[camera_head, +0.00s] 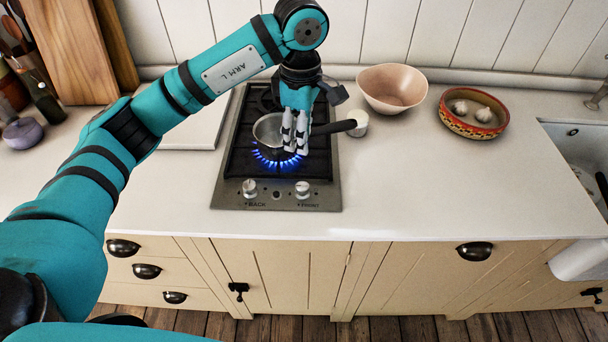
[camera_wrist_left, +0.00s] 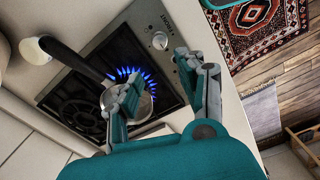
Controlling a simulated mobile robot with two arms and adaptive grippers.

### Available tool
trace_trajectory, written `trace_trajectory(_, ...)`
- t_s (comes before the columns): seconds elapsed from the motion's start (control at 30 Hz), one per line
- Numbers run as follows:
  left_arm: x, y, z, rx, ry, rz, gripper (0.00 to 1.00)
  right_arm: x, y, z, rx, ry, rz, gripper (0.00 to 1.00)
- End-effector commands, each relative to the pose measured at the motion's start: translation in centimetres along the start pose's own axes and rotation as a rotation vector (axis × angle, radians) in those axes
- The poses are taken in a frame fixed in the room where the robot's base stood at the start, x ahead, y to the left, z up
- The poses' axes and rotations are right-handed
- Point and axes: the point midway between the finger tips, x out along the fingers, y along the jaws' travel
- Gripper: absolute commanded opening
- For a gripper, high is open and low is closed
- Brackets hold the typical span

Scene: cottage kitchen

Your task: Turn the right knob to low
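The right knob (camera_head: 302,189), above the word FRONT, is a silver dial on the front strip of the black gas hob (camera_head: 231,165). It also shows in the left wrist view (camera_wrist_left: 160,40); its exact setting is too small to read. The left knob (camera_head: 249,188) sits above the word BACK. Blue flames (camera_head: 272,159) burn at the front burner. My left gripper (camera_head: 295,145) points down over the hob, behind the right knob and apart from it. In the left wrist view its two fingers (camera_wrist_left: 158,72) are spread with nothing between them. My right gripper is out of view.
A metal saucepan (camera_head: 267,131) stands on the hob beside my left gripper, its black handle (camera_head: 333,127) reaching right. A pink bowl (camera_head: 392,88) and a painted dish (camera_head: 472,112) stand farther right. The counter right of the hob's front is clear.

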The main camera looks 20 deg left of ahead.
Motion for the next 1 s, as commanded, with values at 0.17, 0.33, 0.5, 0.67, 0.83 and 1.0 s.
trace_trajectory(0.17,3.6,-0.2,0.0,-0.001,-0.002,-0.007,0.4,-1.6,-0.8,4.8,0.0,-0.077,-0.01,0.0)
trace_trajectory(0.33,7.4,-0.2,0.1,-0.001,-0.003,-0.007,0.4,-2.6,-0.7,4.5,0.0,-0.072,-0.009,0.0)
trace_trajectory(0.5,11.0,-0.2,0.1,-0.002,-0.004,-0.007,0.4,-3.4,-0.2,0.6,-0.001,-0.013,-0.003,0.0)
trace_trajectory(0.67,13.6,-0.1,0.2,-0.001,-0.005,-0.004,0.4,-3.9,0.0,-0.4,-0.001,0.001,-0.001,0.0)
trace_trajectory(0.83,15.1,-0.1,0.2,0.0,-0.004,-0.001,0.4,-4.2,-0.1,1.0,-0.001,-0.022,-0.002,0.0)
trace_trajectory(1.0,15.5,-0.1,0.2,0.001,-0.005,0.0,0.4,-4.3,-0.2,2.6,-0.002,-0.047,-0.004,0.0)
